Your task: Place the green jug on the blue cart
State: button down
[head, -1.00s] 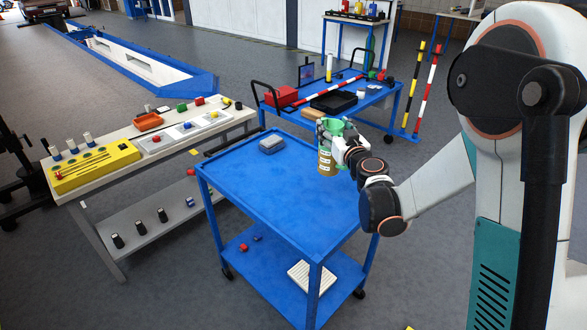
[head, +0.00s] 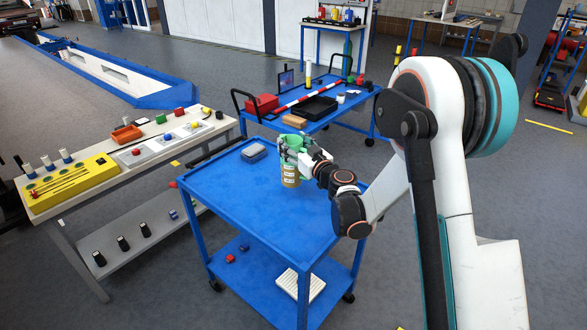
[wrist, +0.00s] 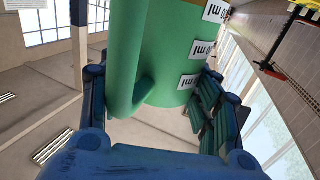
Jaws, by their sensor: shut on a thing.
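The green jug (head: 293,142) is in my gripper (head: 297,156) over the near blue cart (head: 240,205). It looks upright. Its lower part shows tan with pale labels in the head view. I cannot tell whether its base touches the cart top. In the wrist view the jug (wrist: 185,50) fills the middle, with white "ml" labels on its right side and its handle (wrist: 126,60) running down between the fingers of my gripper (wrist: 150,100). The fingers are shut on it, and the exact contact is partly hidden.
A small grey box (head: 253,152) lies at the cart's back left corner. The rest of the cart top is clear. A loaded second blue cart (head: 335,118) stands behind. A workbench (head: 60,205) is at left. A white ribbed item (head: 300,285) lies on the lower shelf.

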notch_tip(320, 180, down, 7)
jog(key=shift+r+b, duration=0.1)
jog(key=shift+b, duration=0.9)
jog(key=shift+r, duration=0.1)
jog(key=c, duration=0.6)
grip_release()
jog(key=shift+o, duration=0.2)
